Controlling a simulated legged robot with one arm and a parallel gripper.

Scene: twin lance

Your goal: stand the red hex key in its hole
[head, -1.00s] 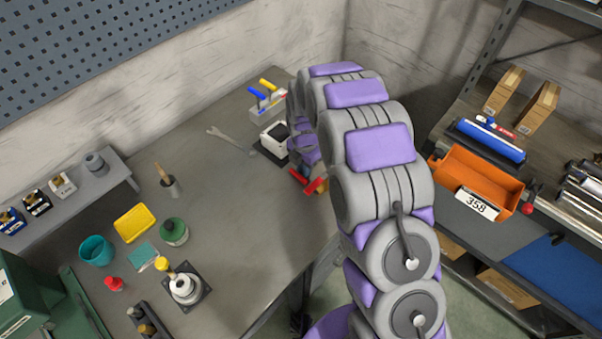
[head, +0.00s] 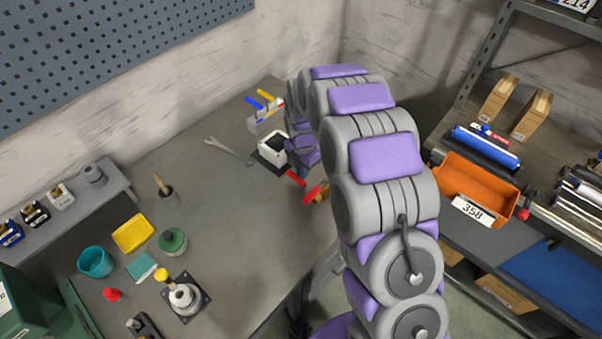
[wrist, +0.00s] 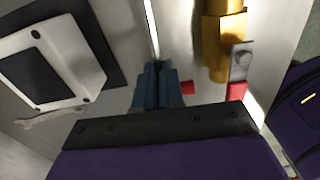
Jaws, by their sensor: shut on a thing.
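In the wrist view my gripper (wrist: 155,72) points away from the camera, its blue fingers close together. A short red piece (wrist: 188,87) sticks out beside the fingers; it looks like part of the red hex key, most of which is hidden by the fingers. In the head view a red bar (head: 296,177) shows below my wrist, over the right part of the bench; my fingers are mostly hidden there. The hex key holder (head: 254,124) stands at the back of the bench with blue and yellow keys. Its hole for the red key cannot be made out.
A white box (head: 272,149) on a dark base stands left of my wrist, with a wrench (head: 229,150) beside it. A brass fitting (wrist: 221,45) with a red part is right of my fingers. Cups and jars fill the bench's front left.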

